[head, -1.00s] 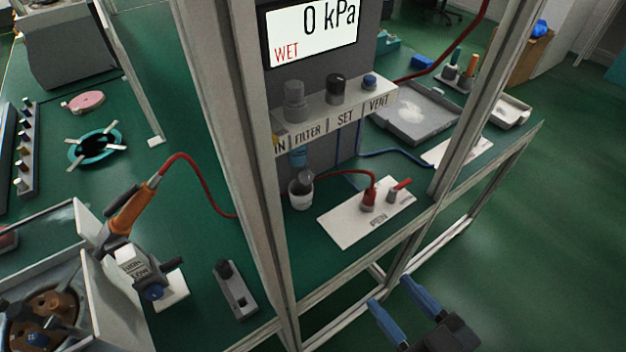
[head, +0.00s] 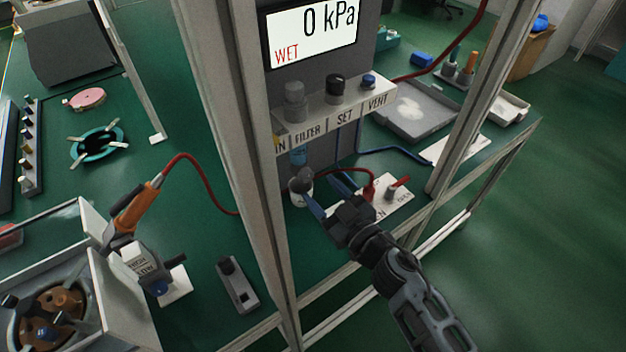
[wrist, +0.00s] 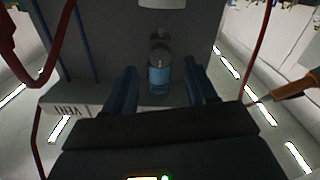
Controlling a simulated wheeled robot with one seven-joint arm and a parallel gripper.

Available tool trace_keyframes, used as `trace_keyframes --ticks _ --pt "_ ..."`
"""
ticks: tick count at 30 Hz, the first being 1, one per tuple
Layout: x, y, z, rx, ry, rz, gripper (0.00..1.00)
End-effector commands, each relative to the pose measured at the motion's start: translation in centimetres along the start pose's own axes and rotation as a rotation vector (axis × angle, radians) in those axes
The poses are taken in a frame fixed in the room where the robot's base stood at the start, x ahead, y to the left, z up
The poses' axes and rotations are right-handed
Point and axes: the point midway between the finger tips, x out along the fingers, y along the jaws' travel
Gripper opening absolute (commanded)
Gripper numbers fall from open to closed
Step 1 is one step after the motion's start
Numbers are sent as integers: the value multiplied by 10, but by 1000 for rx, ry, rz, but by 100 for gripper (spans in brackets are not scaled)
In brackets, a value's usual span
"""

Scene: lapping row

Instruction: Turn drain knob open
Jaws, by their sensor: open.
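The filter's blue bowl (head: 298,157) hangs under the labelled shelf of the grey panel. It also shows in the wrist view (wrist: 159,73), where the scene is upside down. A grey rounded part that looks like the drain knob (head: 301,182) is below the bowl, over a white cup (head: 296,198); in the wrist view the knob (wrist: 158,43) lies past the bowl. My gripper (head: 318,183) is open and empty. In the wrist view its fingers (wrist: 160,68) lie to either side of the bowl, with no clear contact. I cannot tell the knob's turn position.
A metal frame post (head: 245,180) stands left of my gripper, and a rail (head: 330,308) runs below my arm. The display (head: 313,36) reads 0 kPa and WET.

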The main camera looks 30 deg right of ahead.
Motion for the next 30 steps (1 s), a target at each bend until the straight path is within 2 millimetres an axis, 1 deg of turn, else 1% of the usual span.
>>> trace_keyframes --ticks 1,3,9,19,30 --pt "9 1 0 -1 1 1 57" --pt "19 0 0 -2 1 1 57" --pt "37 0 0 -1 0 0 57" --pt "40 0 0 -1 -1 0 57" --pt "40 0 0 -1 -1 0 21"
